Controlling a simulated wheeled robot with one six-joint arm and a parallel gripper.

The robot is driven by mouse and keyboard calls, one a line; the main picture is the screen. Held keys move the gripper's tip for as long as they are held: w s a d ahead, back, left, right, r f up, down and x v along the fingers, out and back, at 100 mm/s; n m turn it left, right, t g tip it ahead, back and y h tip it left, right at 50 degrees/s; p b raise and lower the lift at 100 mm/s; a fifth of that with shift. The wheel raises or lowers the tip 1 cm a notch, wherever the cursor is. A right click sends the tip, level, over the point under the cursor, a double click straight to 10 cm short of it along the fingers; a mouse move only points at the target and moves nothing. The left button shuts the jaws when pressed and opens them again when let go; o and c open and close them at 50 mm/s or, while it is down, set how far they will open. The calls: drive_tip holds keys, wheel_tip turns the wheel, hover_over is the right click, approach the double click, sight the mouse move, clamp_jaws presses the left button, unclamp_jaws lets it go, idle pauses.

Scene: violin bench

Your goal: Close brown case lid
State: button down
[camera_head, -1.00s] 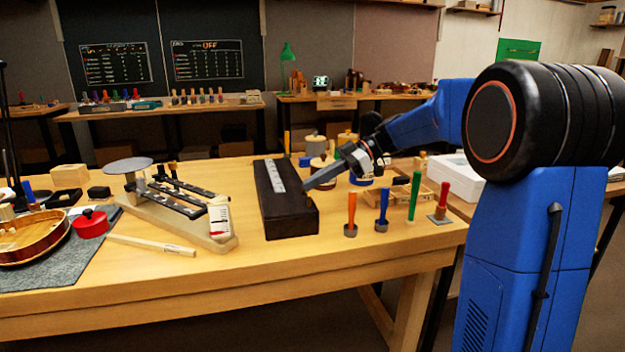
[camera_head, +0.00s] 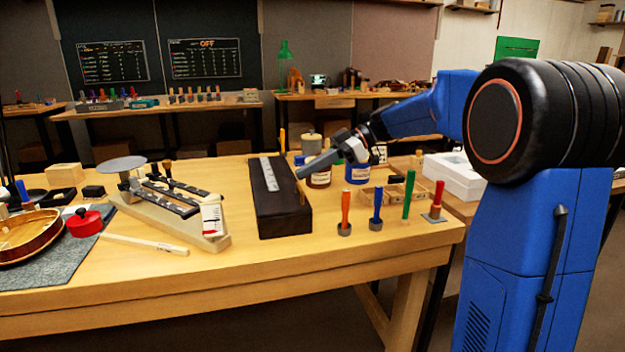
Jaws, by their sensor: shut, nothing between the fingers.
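The dark brown case (camera_head: 285,222) is a long box on the wooden bench, near its middle. Its top looks flat and down, with a pale metal-like strip (camera_head: 269,174) lying along it; whether a thin gap is left at the lid's edge I cannot tell. My gripper (camera_head: 300,175) is shut and empty. Its tips are at the case's right upper edge, reaching in from the right; whether they touch it I cannot tell.
Upright handled tools in orange (camera_head: 345,207), blue (camera_head: 377,205), green (camera_head: 409,195) and red stand right of the case. Labelled jars (camera_head: 357,172) stand behind my gripper. A balance scale (camera_head: 175,215) stands left of the case. A violin body (camera_head: 28,236) lies at far left.

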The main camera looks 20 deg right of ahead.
drive_tip(key=d, duration=0.9)
drive_tip(key=shift+f, duration=0.25)
